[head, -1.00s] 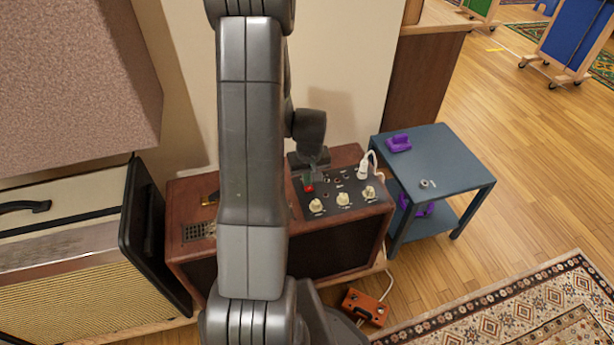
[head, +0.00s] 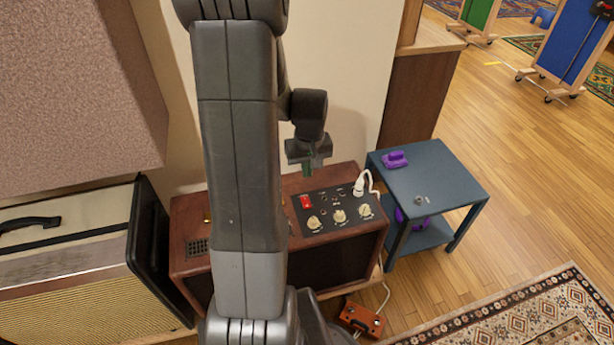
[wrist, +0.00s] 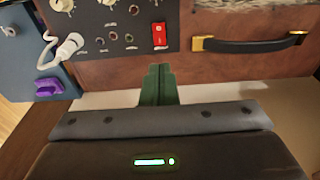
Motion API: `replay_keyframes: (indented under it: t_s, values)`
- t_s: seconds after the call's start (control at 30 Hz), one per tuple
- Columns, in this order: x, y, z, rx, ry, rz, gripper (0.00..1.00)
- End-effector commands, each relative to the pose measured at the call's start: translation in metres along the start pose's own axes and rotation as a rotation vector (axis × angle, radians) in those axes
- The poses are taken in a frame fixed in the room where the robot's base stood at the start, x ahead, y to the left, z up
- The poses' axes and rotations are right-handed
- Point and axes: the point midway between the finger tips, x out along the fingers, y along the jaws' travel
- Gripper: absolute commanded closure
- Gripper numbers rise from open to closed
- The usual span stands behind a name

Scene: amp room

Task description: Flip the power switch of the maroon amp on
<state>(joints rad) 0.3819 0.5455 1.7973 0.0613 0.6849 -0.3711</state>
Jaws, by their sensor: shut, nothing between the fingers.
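The maroon amp (head: 358,258) stands on the floor, partly hidden behind my arm in the head view. Its black control panel (head: 336,226) carries several cream knobs and a red power switch (head: 305,201). In the wrist view the red switch (wrist: 159,34) sits at the panel's edge, beside the amp's handle (wrist: 250,44). My gripper (head: 312,168) is above the back of the amp, clear of the switch. In the wrist view its green fingertips (wrist: 158,72) are together and empty, pointing toward the switch with a gap between. I cannot tell the switch's tilt for sure.
A white plug (head: 359,186) with a cable is in the panel's right end. A blue side table (head: 440,180) with purple objects stands right of the amp. A cream amp (head: 60,270) stands at left. An orange pedal (head: 361,318) lies on the floor in front.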

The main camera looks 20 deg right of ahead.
Motion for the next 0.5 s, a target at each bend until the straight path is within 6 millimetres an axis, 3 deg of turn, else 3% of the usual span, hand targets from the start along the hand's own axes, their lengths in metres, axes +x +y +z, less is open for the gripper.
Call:
replay_keyframes:
  t_s: [0.13,0.5]
  values:
    - [-0.0095,0.0,0.0002,0.0,-0.001,0.0,1.0]
    - [-0.0095,0.0,-0.0001,0.0,-0.001,0.0,1.0]
